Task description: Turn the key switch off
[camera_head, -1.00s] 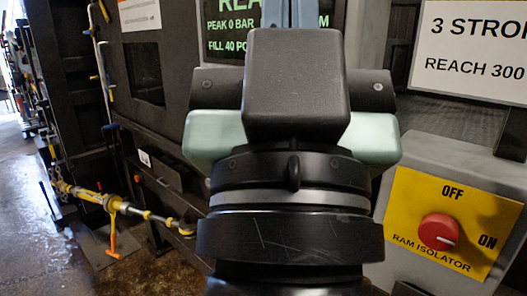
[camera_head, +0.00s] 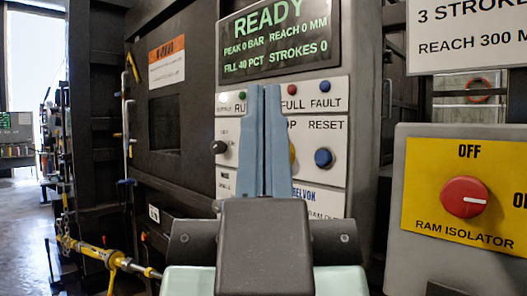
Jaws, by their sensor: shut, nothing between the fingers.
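The control panel (camera_head: 335,190) stands beyond my gripper, with a READY screen at its top. A small black knob (camera_head: 219,147) sticks out at the panel's left edge; it looks like the key switch, but its markings are too small to read. My gripper (camera_head: 264,92) points up and away in front of the panel, its two blue-grey fingers together and empty. It is right of the black knob and appears apart from it. The fingers hide the panel's middle, including most of a yellow button (camera_head: 292,153).
A red RAM ISOLATOR knob (camera_head: 464,197) sits on a yellow plate on a grey box at the right. A blue RESET button (camera_head: 323,158) is right of my fingers. A yellow bar linkage (camera_head: 105,256) lies low at the left. Open floor shows at far left.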

